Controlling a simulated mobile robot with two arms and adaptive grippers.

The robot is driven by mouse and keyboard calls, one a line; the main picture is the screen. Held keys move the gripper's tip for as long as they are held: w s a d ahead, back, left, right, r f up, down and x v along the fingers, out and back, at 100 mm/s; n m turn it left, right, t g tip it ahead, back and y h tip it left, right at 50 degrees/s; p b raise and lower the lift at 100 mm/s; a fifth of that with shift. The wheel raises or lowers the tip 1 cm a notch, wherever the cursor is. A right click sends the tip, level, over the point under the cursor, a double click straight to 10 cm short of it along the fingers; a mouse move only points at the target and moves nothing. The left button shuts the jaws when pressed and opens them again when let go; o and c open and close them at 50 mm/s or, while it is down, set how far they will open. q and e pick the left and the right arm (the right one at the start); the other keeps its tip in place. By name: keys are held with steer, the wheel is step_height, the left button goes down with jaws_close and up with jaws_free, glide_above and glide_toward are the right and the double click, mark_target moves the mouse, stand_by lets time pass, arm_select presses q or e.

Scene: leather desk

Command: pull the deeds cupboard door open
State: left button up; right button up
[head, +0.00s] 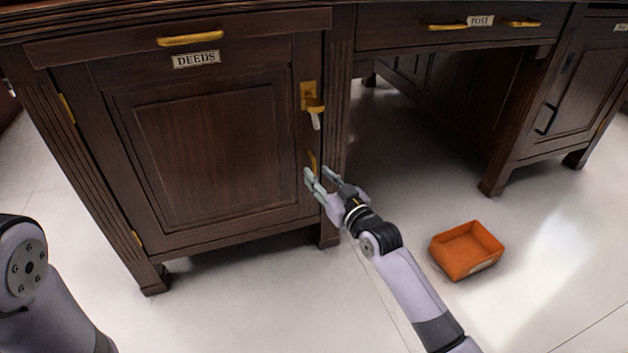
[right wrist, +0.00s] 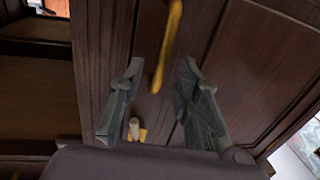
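My left gripper is out of view.
An orange tray (head: 467,250) lies on the pale floor right of my right arm. The desk's open kneehole is right of the cupboard, under the POST drawer (head: 455,30). Another cupboard (head: 575,90) stands at the far right. Floor before the door is clear.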

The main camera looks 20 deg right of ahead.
mark_target(315, 172)
steer(key=shift+b+x, duration=0.55)
steer(key=shift+x, duration=1)
jaws_close()
